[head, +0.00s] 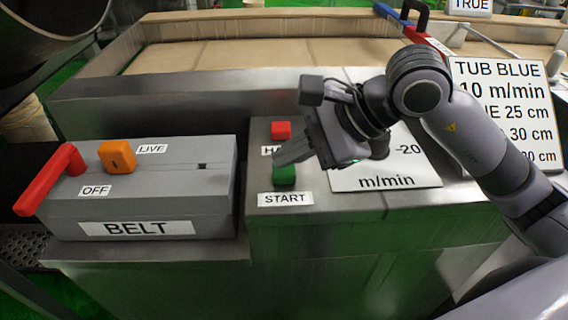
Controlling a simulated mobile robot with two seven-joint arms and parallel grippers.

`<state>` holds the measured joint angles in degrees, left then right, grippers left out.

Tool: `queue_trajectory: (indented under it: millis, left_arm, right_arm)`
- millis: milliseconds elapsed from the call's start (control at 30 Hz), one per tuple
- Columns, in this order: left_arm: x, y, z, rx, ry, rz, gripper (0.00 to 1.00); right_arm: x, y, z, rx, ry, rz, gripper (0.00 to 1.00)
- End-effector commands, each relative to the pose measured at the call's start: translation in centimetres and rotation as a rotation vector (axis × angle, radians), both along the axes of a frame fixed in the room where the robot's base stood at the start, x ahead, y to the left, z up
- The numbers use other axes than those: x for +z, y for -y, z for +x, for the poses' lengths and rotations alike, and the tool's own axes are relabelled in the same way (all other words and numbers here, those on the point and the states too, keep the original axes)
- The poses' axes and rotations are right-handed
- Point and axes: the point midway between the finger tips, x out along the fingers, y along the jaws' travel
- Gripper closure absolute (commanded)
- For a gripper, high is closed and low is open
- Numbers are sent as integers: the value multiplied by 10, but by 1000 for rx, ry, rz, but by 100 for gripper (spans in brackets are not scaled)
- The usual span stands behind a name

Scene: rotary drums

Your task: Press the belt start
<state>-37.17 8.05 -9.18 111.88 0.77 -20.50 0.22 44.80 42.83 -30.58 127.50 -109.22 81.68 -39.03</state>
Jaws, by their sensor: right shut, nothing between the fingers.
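The green button (284,174) sits on the grey console just above the label START (285,199). My right gripper (287,156) reaches in from the right, its shut, empty fingers pointing left over the console. Its fingertips show just above the green button in the picture and overlap its upper edge; I cannot tell whether they touch it. A red button (281,130) lies behind, its label partly hidden by the gripper. My left gripper is not in view.
A grey box marked BELT (138,228) stands left of the buttons, with a red lever (50,180) and an orange knob (117,157) between LIVE and OFF. A m/min plate (385,180) lies right of the green button, partly under my arm. A sign (505,110) stands at the right.

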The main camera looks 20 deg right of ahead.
Motion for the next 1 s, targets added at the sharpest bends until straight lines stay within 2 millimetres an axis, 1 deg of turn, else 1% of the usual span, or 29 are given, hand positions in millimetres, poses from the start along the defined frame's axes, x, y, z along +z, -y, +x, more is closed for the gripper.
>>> queue_trajectory:
  millis: [33, 133, 567, 667, 1000]
  left_arm:
    - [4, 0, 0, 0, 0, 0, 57]
    - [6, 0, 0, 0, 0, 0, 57]
    - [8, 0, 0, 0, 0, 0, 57]
    - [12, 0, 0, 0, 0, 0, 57]
    - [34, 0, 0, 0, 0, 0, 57]
  right_arm:
    - [6, 0, 0, 0, 3, 0, 100]
    - [11, 0, 0, 0, 4, 0, 100]
    - [16, 0, 1, -1, 7, 2, 100]
    - [23, 0, 1, -1, 9, 2, 100]
    - [57, 0, 1, -1, 7, 1, 100]
